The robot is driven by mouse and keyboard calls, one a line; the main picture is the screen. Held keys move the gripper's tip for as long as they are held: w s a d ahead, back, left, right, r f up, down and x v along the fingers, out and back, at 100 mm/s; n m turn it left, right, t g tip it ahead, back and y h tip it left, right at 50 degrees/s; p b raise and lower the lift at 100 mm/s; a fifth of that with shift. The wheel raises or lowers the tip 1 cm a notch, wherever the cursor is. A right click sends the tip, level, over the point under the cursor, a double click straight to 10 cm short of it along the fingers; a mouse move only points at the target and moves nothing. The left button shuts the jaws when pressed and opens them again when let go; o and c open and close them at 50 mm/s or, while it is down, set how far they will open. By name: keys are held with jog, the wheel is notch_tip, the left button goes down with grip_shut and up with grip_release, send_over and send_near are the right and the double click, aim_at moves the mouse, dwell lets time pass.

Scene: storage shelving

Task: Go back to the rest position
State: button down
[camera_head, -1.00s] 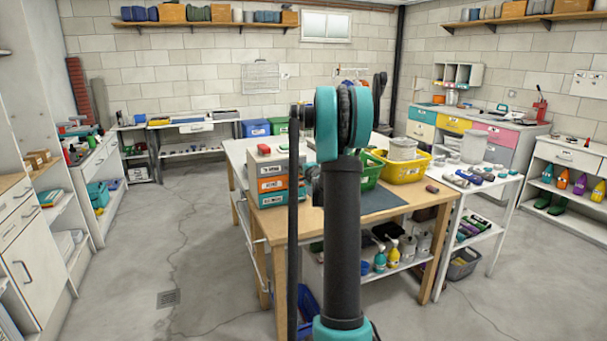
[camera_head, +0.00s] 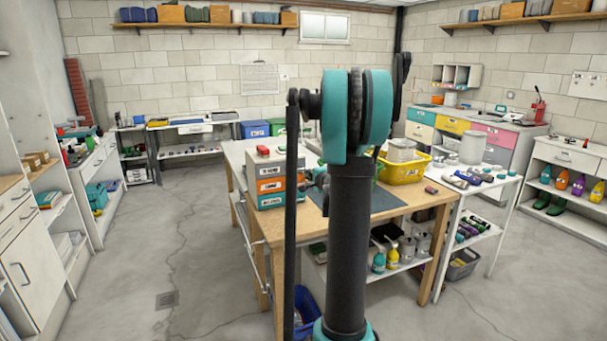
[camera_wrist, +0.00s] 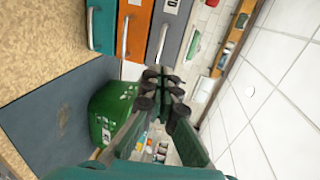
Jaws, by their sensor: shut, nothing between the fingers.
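My arm rises in front of the worktable (camera_head: 405,207) in the head view and bends over at a teal joint. My gripper (camera_wrist: 160,88) shows in the wrist view with its dark fingers together and nothing between them. Beyond it are a green basket (camera_wrist: 103,112) and a drawer unit with grey, orange and teal fronts (camera_wrist: 136,32). The drawer unit also stands at the table's left in the head view (camera_head: 272,186). The fingers appear clear of both. In the head view the arm hides most of the green basket, and I cannot make out the fingertips.
A yellow basket (camera_head: 404,171) and a dark mat (camera_head: 385,200) are on the table. A white side table (camera_head: 494,190) with several items stands at the right. Shelving and cabinets (camera_head: 30,268) line the left wall. The concrete floor (camera_head: 200,235) at left is open.

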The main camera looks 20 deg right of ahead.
jog(key=s+a+f+n+g+y, duration=0.25)
jog(key=s+a+f+n, duration=0.2)
jog(key=s+a, duration=0.45)
jog(key=s+a+f+n+g+y, duration=0.1)
jog(key=s+a+f+n+g, duration=0.25)
jog(key=s+a+n, duration=0.4)
jog(key=s+a+f+n+g+h, duration=0.1)
jog(key=s+f+n, duration=0.1)
jog(key=s, duration=0.6)
jog(key=s+a+f+n+g+h, duration=0.1)
jog(key=s+f+n+g, duration=0.1)
jog(key=s+f, duration=0.3)
jog(key=s+a+f+n+g+h, duration=0.1)
jog(key=s+f, duration=0.3)
jog(key=s, duration=0.6)
jog(key=shift+s+a+n+g+h, duration=0.4)
jog(key=shift+a+g, duration=0.2)
jog(key=shift+g, duration=0.1)
